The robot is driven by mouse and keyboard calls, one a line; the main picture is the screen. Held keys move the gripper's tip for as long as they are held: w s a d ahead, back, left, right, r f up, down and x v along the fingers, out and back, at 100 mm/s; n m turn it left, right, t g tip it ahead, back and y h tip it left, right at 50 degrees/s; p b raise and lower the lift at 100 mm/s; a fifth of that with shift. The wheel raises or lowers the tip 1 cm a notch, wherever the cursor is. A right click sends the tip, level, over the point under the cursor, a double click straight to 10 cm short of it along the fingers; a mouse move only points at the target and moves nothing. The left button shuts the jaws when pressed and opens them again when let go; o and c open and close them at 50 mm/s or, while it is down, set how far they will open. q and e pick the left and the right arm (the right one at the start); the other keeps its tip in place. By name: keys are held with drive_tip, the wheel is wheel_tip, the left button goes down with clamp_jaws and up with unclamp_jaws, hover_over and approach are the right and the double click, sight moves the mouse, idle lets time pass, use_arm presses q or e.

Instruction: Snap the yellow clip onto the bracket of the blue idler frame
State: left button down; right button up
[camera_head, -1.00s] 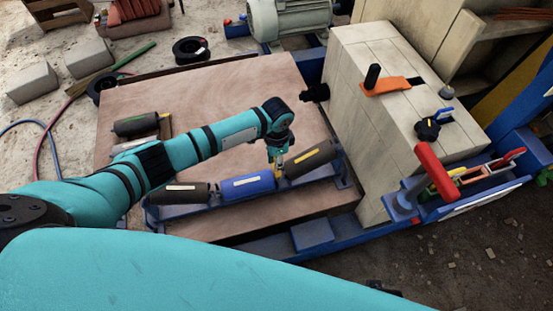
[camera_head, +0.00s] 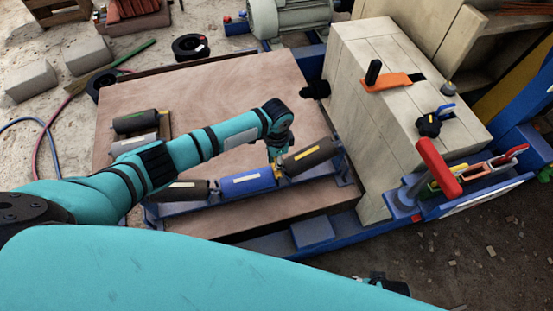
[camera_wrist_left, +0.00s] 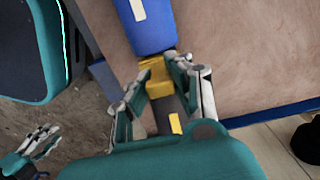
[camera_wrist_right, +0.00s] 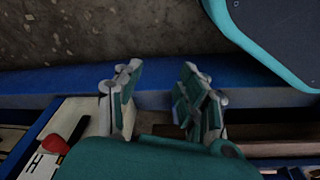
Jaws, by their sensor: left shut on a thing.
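The blue idler frame (camera_head: 228,202) lies on the brown board with a blue roller (camera_head: 248,184) in the middle and dark rollers at both sides. My left gripper (camera_head: 276,158) points down at the gap between the blue roller and the right dark roller (camera_head: 309,155). It is shut on the yellow clip (camera_wrist_left: 155,76), which sits at the end of the blue roller in the left wrist view. The bracket is hidden under the clip and fingers, so I cannot tell whether the clip is seated. My right gripper (camera_wrist_right: 158,88) is open and empty.
A pale block housing (camera_head: 370,110) with an orange lever plate stands right of the frame. A red-handled clamp (camera_head: 437,166) stands at the right. Loose rollers (camera_head: 134,121) lie at the board's left. The board's upper part is clear.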

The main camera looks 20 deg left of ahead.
use_arm(q)
drive_tip(key=shift+f, duration=0.4)
use_arm(e)
drive_tip(key=shift+w+r, duration=0.2)
drive_tip(key=shift+r, duration=0.2)
use_arm(q)
drive_tip(key=shift+f, duration=0.1)
use_arm(e)
drive_tip(key=shift+w+r, duration=0.1)
drive_tip(key=shift+r, duration=0.25)
use_arm(q)
drive_tip(key=c, duration=1.1)
unclamp_jaws()
drive_tip(key=shift+c, duration=0.2)
wheel_tip(320, 180, up, 12)
